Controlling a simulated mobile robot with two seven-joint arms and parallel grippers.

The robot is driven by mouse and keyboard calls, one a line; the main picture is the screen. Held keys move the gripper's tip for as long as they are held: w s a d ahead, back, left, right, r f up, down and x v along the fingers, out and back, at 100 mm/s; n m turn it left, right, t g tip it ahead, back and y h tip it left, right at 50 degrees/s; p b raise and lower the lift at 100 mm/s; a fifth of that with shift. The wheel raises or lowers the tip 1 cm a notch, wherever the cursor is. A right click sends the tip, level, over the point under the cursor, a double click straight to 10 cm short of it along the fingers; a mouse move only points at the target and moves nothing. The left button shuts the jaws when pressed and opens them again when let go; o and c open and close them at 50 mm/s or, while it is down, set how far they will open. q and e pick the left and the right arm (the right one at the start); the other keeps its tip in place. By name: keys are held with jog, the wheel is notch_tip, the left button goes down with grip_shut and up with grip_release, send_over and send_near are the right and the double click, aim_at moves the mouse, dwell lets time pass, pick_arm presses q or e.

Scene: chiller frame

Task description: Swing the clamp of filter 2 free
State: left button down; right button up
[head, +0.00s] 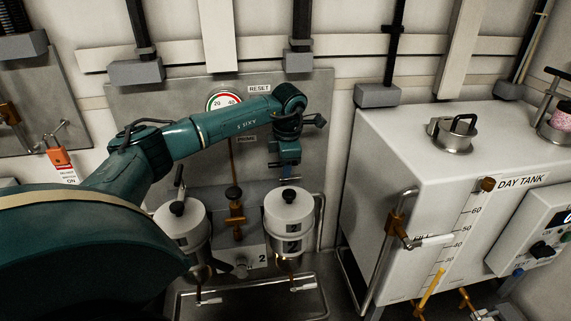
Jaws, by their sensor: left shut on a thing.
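Filter 2 (288,221) is the white canister on the right of a pair, with a black knob (288,196) on its lid and a "2" label beside it. My left gripper (287,172) points down just above and behind that lid. It is shut on what appears to be the clamp of filter 2. The gripper and lid hide most of the clamp, so its angle cannot be told. The other filter (181,226) has its own black knob and an upright dark lever behind it. My right gripper is not in view.
A brass valve (235,212) stands between the filters. A pressure gauge (224,101) and RESET label are on the panel behind my arm. A metal rail (319,222) runs right of filter 2. The white day tank (390,170) stands further right. A tray lies below the filters.

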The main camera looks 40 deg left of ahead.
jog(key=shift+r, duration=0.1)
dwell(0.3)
pick_arm(q)
jog(key=c, duration=1.4)
grip_release()
jog(key=shift+o, duration=0.2)
notch_tip(320, 180, up, 13)
jog(key=s+d+b, duration=0.1)
jog(key=d, duration=0.1)
jog(key=shift+s, duration=0.3)
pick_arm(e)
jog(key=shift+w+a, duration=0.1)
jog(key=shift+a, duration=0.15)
pick_arm(q)
jog(key=shift+f, duration=0.1)
